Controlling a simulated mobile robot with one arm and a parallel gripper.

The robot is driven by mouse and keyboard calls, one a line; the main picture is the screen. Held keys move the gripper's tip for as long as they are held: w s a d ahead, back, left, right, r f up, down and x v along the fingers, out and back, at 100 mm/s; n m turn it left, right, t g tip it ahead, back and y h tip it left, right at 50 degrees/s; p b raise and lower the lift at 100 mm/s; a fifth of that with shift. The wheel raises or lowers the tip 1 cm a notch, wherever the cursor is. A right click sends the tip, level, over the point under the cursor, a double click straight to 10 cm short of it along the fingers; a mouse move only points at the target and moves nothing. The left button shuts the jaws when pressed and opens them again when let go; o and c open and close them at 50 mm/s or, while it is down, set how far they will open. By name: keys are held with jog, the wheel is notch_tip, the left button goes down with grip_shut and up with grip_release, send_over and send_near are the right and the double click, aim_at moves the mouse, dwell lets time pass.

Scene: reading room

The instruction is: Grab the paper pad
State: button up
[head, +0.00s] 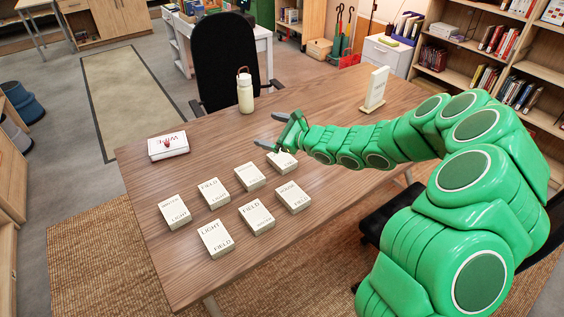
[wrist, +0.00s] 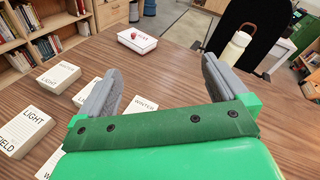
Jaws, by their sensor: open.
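Several small white paper blocks with printed words lie in rows on the wooden table (head: 330,122); I cannot tell which is the paper pad. One block reads LIGHT and FIELD (head: 215,239); another (head: 249,177) lies nearer the gripper. A block at the row's end (head: 284,161) is partly hidden by my gripper (head: 270,130).
A cream bottle (head: 245,95) stands near the far edge, with a black chair (head: 222,55) behind it. A white upright sign (head: 376,88) stands at the right end. Bare tabletop lies between the gripper and the wider white item.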

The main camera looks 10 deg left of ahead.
jog(key=w+d+f+m+t+h, duration=0.1)
jog(key=w+d+f+m, duration=0.1)
jog(key=f, duration=0.3)
jog(key=w+d+f+m+t+h, duration=0.1)
jog(key=w+d+f+m, duration=0.15)
jog(key=f, duration=0.25)
jog(key=m+h, duration=0.3)
send_near(285, 161)
jog(key=shift+w+a+f+t, duration=0.3)
jog(key=shift+w+a+f, duration=0.35)
jog(key=shift+w+f, duration=0.25)
jog(key=shift+w+a+f+m, duration=0.25)
jog(key=shift+w+a+f, duration=0.15)
jog(key=shift+w, duration=0.1)
jog(key=shift+w+a+f, duration=0.25)
jog(key=shift+w+a, duration=0.35)
jog(key=shift+a, duration=0.35)
jog(key=shift+x, duration=2.05)
jog(key=shift+s+a+r, duration=0.1)
jog(key=shift+a, duration=0.05)
jog(key=shift+c, duration=0.2)
jog(key=c, duration=0.9)
